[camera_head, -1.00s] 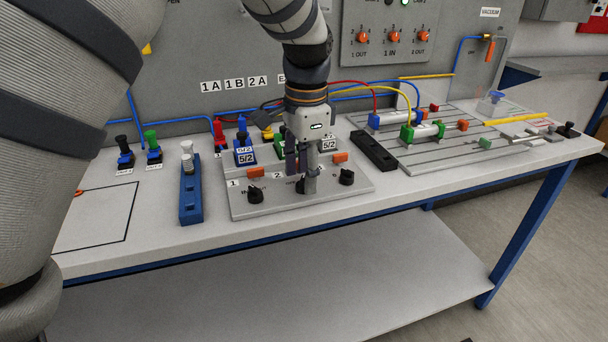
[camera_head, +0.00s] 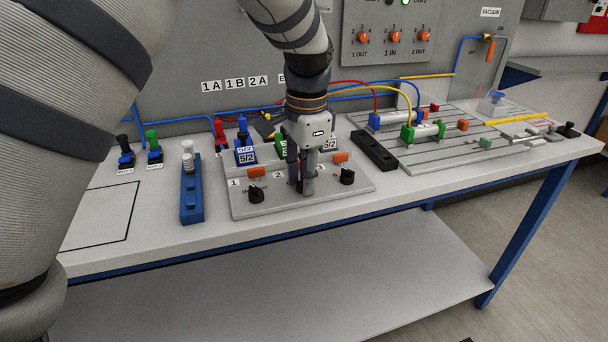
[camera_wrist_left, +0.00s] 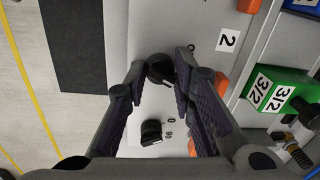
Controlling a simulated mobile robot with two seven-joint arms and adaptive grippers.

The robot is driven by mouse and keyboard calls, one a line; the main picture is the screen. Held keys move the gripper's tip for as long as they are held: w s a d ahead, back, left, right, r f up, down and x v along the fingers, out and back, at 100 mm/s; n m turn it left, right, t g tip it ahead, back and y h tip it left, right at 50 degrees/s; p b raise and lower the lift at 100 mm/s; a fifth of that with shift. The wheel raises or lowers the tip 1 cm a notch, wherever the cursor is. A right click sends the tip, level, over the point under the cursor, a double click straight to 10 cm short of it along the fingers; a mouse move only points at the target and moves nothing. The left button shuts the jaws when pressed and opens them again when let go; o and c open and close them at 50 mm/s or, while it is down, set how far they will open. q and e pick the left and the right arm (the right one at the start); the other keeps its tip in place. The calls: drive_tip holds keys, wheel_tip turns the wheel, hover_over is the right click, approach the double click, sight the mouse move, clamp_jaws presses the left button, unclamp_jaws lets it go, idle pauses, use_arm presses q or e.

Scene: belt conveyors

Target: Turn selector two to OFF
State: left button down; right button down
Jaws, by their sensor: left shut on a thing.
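A grey panel (camera_head: 290,206) on the bench carries three black selector knobs and the labels 1, 2 and 3. My left gripper (camera_head: 303,188) reaches down from above and is shut on the middle knob, selector two, hiding most of it. In the left wrist view, the black knob of selector two (camera_wrist_left: 160,69) sits between the fingertips, beside the label 2 (camera_wrist_left: 228,40). The left selector (camera_head: 256,194) and the right selector (camera_head: 347,176) stand free on either side. My right gripper is not in view.
Orange blocks (camera_head: 340,157) and valve blocks (camera_head: 245,155) stand behind the knobs. A blue strip (camera_head: 191,197) with a white-topped part is on the left, a dark bar (camera_head: 373,150) on the right. The bench's front edge is clear.

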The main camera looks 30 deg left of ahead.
use_arm(q)
drive_tip(key=n, duration=0.5)
drive_tip(key=shift+n, duration=0.4)
drive_tip(key=n, duration=0.5)
drive_tip(key=shift+g, duration=0.4)
drive_tip(key=shift+n, duration=0.3)
drive_tip(key=c, duration=1.4)
unclamp_jaws()
drive_tip(key=shift+o, duration=0.2)
wheel_tip(320, 180, up, 12)
drive_tip(key=shift+w+d, duration=0.2)
drive_tip(key=shift+d, duration=0.15)
